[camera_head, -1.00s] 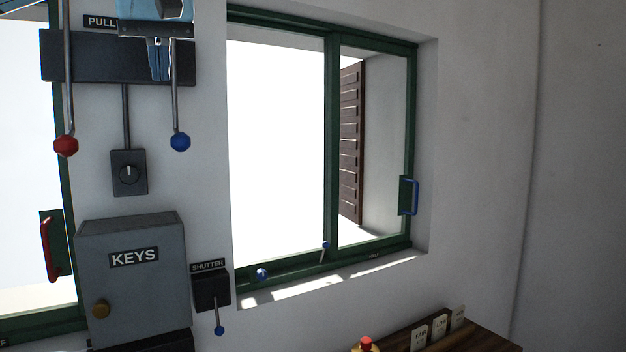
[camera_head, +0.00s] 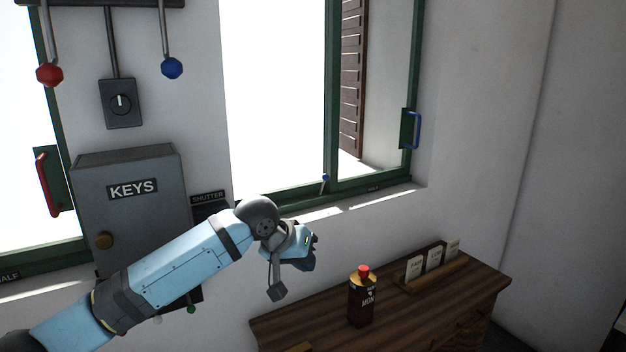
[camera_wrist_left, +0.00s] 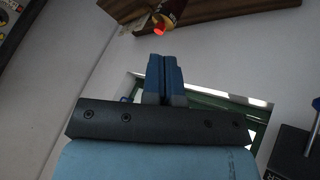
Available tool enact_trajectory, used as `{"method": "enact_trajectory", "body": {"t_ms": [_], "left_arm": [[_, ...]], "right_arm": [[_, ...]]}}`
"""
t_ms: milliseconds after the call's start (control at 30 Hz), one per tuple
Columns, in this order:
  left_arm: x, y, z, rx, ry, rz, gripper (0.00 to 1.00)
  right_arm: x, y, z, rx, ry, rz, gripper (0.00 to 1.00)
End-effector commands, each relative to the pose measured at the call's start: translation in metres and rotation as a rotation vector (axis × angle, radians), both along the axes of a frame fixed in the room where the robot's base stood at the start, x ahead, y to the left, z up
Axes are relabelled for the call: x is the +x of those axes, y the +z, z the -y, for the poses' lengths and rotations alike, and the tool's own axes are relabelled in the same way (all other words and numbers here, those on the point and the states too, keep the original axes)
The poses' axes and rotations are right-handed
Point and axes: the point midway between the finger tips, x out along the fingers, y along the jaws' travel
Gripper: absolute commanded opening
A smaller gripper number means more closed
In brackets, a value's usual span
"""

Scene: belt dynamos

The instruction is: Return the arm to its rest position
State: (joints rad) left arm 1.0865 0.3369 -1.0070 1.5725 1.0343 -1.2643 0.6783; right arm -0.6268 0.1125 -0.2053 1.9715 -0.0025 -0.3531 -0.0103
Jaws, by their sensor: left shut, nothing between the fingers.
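My left arm comes in from the lower left in the head view and reaches across in front of the wall below the window. Its gripper (camera_head: 311,257) is at the arm's right end, near the window sill and above the wooden cabinet, touching nothing that I can see. In the left wrist view the two blue fingers (camera_wrist_left: 164,77) are shut together with nothing between them. My right gripper is not in view.
A dark red bottle (camera_head: 361,302) with a red cap stands on the wooden cabinet (camera_head: 440,308), beside a rack of cards (camera_head: 433,261). The grey KEYS box (camera_head: 130,215) is on the wall behind my arm. The SHUTTER box (camera_head: 208,205) is partly hidden.

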Motion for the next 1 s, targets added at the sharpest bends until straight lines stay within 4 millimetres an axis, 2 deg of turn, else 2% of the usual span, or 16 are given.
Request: {"method": "enact_trajectory", "body": {"t_ms": [33, 100, 267, 467, 567, 767, 1000], "left_arm": [[-0.009, -0.026, 0.006, -0.037, -0.015, 0.004, 0.00], [-0.019, -0.052, 0.011, -0.083, -0.026, 0.029, 0.00], [-0.044, -0.109, 0.015, -0.177, -0.025, 0.093, 0.00], [-0.081, -0.175, 0.004, -0.251, 0.024, 0.183, 0.00], [-0.103, -0.207, -0.009, -0.265, 0.065, 0.229, 0.00], [-0.157, -0.267, -0.047, -0.233, 0.158, 0.323, 0.00], [-0.243, -0.331, -0.111, -0.089, 0.255, 0.420, 0.00]], "right_arm": [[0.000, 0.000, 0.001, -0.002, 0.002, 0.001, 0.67], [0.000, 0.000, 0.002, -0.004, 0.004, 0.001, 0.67], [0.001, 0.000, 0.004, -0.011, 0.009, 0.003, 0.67], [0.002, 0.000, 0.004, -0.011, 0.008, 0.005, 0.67], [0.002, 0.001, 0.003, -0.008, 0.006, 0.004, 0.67], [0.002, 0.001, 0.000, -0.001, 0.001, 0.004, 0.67], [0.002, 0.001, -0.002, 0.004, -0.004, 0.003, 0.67]]}}
